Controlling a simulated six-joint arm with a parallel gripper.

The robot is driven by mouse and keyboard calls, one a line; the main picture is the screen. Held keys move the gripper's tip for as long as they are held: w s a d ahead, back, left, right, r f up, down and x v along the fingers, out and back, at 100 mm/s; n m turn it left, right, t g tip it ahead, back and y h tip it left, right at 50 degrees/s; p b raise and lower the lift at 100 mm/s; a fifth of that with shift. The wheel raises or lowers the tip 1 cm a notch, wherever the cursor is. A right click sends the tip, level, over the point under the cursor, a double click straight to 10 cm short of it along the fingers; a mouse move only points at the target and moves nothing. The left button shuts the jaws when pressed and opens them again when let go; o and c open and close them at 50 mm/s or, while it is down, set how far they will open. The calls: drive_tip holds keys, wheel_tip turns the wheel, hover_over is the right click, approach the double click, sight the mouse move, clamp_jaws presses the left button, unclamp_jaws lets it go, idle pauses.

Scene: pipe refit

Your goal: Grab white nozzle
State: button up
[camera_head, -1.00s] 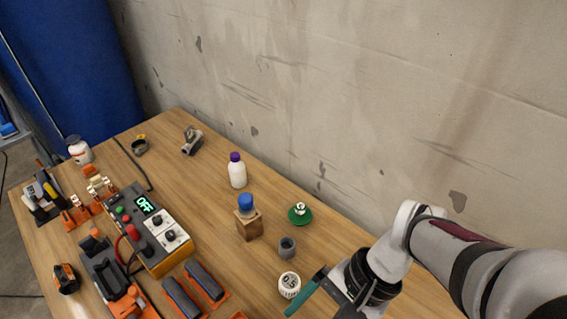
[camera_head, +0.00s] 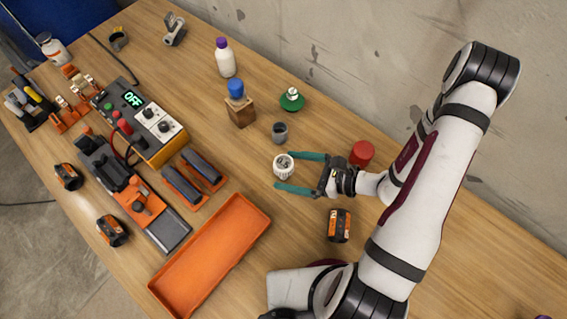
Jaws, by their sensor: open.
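The white nozzle (camera_head: 284,166), a short white ring-like piece with dark marks on it, stands on the wooden table right of the middle. My gripper (camera_head: 283,172) is open, with two teal fingers reaching left from the wrist. One finger lies on the far side of the nozzle and the other on the near side. The nozzle appears between the fingertips, apart from the near finger. Whether the far finger touches it, I cannot tell.
A grey cup-like fitting (camera_head: 280,132) stands just behind the nozzle, with a green disc piece (camera_head: 292,100) beyond. A red cylinder (camera_head: 361,153) is close behind my wrist. An orange-black roll (camera_head: 339,225) and an orange tray (camera_head: 212,256) lie nearer. A wooden block (camera_head: 241,114) stands left.

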sight(274, 167)
drive_tip(key=x, duration=0.5)
drive_tip(key=shift+a+r, duration=0.1)
drive_tip(key=shift+r, duration=0.05)
drive_tip(key=c, duration=1.4)
drive_tip(key=shift+r, duration=0.1)
